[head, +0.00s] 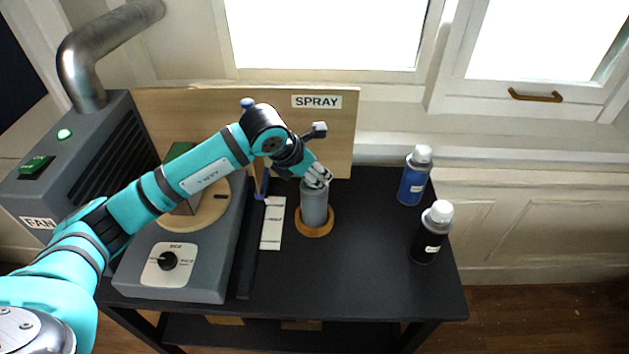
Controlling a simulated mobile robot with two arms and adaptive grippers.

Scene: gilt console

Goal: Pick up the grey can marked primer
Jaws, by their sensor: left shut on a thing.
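A grey can (315,207) stands upright at the middle of the black table, within a round wooden ring or coaster (301,229). Its label does not show from here. My left gripper (317,178) reaches in from the left and is shut on the top of the can, hiding its cap. I cannot see a gap between the can and the wooden piece. My right gripper is not in view.
A blue can (413,180) and a black can (430,235) with white caps stand at the right. A grey turntable unit (190,262) and a fan box (95,150) stand left. A board signed SPRAY (335,130) stands behind. The table's front right (370,285) is clear.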

